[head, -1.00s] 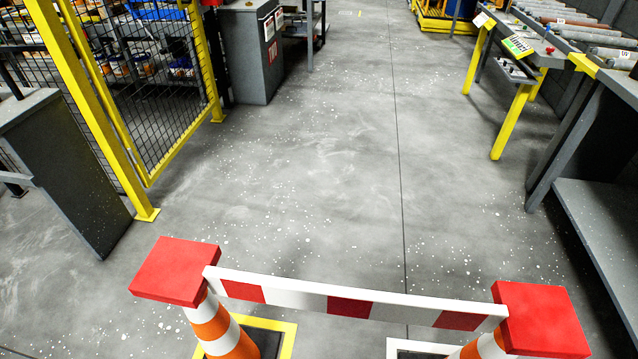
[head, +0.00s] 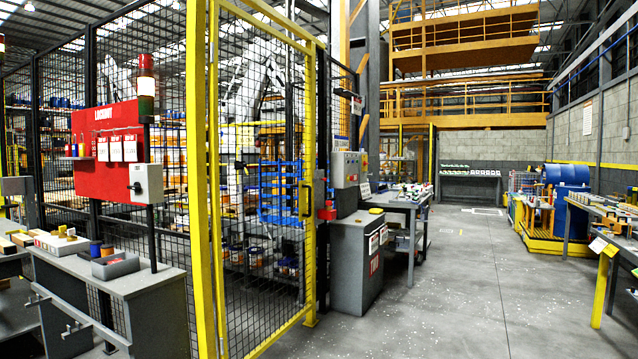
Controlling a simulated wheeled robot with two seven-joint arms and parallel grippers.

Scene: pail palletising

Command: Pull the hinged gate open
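The hinged gate (head: 262,190) is a yellow-framed black mesh panel left of centre. It stands between a thick yellow post (head: 201,180) on its left and a dark post on its right. A dark pull handle (head: 305,200) is on its right upright. The gate looks shut, its right edge close beside the dark post. Neither of my grippers is in view.
A grey cabinet (head: 357,262) with a control box (head: 349,169) above it stands just right of the gate. A grey bench (head: 115,290) and red lockout board (head: 108,150) are at the left. The floor (head: 450,290) at centre right is clear.

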